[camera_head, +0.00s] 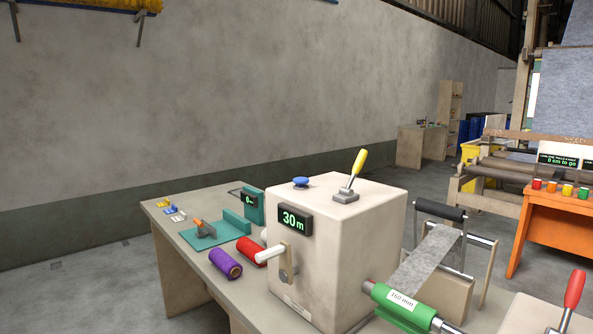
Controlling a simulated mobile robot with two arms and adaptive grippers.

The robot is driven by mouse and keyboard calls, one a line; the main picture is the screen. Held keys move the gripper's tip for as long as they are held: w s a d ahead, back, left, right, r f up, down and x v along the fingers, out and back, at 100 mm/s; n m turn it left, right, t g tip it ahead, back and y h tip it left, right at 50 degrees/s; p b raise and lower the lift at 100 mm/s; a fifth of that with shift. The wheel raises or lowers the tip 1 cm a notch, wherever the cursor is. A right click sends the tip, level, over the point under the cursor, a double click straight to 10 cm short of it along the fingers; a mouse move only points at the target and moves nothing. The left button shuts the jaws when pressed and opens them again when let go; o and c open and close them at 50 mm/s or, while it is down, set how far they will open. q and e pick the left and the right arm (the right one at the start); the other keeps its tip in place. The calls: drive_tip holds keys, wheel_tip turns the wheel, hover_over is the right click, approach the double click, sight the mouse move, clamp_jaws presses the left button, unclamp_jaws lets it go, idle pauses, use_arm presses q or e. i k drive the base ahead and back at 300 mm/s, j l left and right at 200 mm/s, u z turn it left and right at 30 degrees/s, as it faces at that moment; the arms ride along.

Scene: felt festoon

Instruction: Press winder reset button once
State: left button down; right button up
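The winder (365,245) is a beige box on the workbench, with a lit display (293,220) on its front reading "30 m". A blue round button (301,182) stands on its top near the back left edge; no label on it can be read. A yellow-handled lever (352,176) rises from the top, right of the button. A white crank handle (272,254) sticks out of the front. Neither of my grippers shows in this view, and nothing touches the button.
A teal counter (251,205) reads "0" on the workbench (190,225). Purple (225,264) and red (250,249) rolls lie left of the winder. A green roller marked "160 mm" (403,306) and a grey felt strip (431,257) are at its right. An orange table (556,226) stands far right.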

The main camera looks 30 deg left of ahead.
sight(301, 180)
drive_tip(key=i+j, duration=0.1)
drive_tip(key=j, duration=0.35)
drive_tip(key=i+j, duration=0.15)
drive_tip(key=j, duration=0.3)
drive_tip(key=i+j, duration=0.1)
drive_tip(key=j, duration=0.4)
